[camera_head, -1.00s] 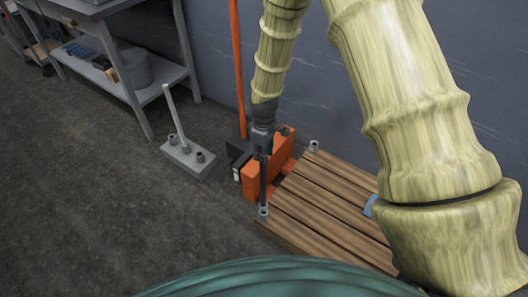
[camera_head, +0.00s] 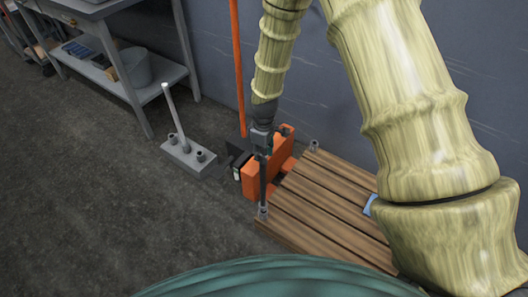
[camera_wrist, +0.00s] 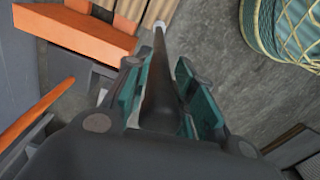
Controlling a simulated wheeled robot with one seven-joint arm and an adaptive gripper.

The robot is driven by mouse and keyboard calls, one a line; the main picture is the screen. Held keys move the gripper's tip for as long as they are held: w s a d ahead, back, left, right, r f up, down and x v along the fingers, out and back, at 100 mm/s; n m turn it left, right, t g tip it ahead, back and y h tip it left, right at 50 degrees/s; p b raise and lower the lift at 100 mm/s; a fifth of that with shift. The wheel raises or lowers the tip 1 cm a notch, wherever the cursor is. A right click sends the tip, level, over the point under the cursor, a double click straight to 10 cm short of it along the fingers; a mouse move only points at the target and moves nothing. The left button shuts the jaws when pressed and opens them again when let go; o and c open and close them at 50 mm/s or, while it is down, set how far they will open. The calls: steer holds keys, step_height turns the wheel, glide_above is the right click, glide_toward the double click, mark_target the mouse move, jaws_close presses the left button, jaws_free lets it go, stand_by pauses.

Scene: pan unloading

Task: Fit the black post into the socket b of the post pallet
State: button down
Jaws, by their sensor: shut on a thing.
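The black post (camera_head: 263,185) stands about upright under my gripper (camera_head: 263,153). My gripper is shut on its upper part; the wrist view shows the post (camera_wrist: 160,85) between the two finger pads. The post's lower end meets a grey socket (camera_head: 263,213) at the near left corner of the wooden post pallet (camera_head: 318,208). I cannot tell how deep it sits in the socket. Another grey socket (camera_head: 314,145) shows empty at the pallet's far left corner. No letters are readable on the sockets.
An orange forklift-like body (camera_head: 263,180) stands against the pallet's left side, with an orange pole (camera_head: 237,70) behind it. A grey block (camera_head: 188,160) with a pale upright rod is further left. A shelf table (camera_head: 155,85) stands along the wall.

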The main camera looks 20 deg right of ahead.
steer(key=shift+f+b, duration=0.9)
steer(key=shift+f, duration=1.95)
stand_by(2.7)
steer(key=c, duration=1.1)
jaws_free()
step_height(320, 180, up, 12)
